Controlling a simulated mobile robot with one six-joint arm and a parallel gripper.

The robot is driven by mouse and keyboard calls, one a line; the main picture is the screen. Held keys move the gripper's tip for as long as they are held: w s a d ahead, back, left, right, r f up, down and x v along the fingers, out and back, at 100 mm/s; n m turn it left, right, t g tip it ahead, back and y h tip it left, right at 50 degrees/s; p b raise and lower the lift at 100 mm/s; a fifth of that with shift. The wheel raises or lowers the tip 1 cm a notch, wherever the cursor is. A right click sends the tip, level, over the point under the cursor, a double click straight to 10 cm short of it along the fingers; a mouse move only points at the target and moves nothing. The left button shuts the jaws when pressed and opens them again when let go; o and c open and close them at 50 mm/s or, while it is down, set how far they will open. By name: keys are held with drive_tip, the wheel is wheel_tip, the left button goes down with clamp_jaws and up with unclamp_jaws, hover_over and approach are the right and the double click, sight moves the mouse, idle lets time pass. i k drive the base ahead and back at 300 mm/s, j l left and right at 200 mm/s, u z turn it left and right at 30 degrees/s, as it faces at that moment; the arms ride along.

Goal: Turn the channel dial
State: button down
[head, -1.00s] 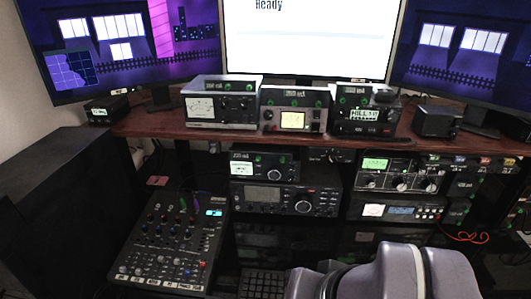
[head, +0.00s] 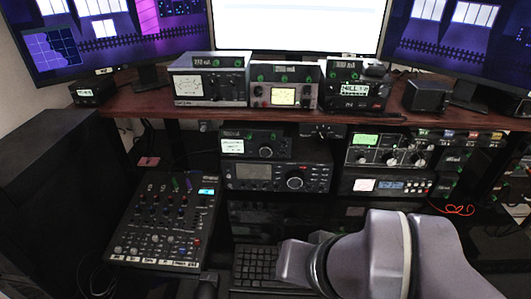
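Several radios with round knobs stand on and under the desk. The widest radio (head: 255,174) has a large round dial (head: 295,183) right of its small screen. A radio to its right (head: 386,150) has several pale knobs, one of them a knob (head: 390,158) near its middle. A smaller radio (head: 256,144) with a lit white display has a knob (head: 266,152). I cannot read which one is the channel dial. My arm shows at the bottom right, below and apart from the radios. My gripper's fingers are not visible.
A mixer (head: 165,220) lies at lower left, and a keyboard (head: 262,266) is at bottom centre, partly behind my arm. More radios (head: 208,80) and monitors (head: 302,25) stand on the red-brown desk (head: 150,100). A red cable (head: 458,209) lies at right.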

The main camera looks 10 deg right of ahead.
sight(266, 150)
drive_tip(key=j+z, duration=0.4)
drive_tip(key=j, duration=0.3)
drive_tip(key=j+z, duration=0.45)
drive_tip(key=j, duration=0.25)
drive_tip(key=k+j+z, duration=0.1)
drive_tip(key=j+z, duration=0.3)
drive_tip(key=j, duration=0.3)
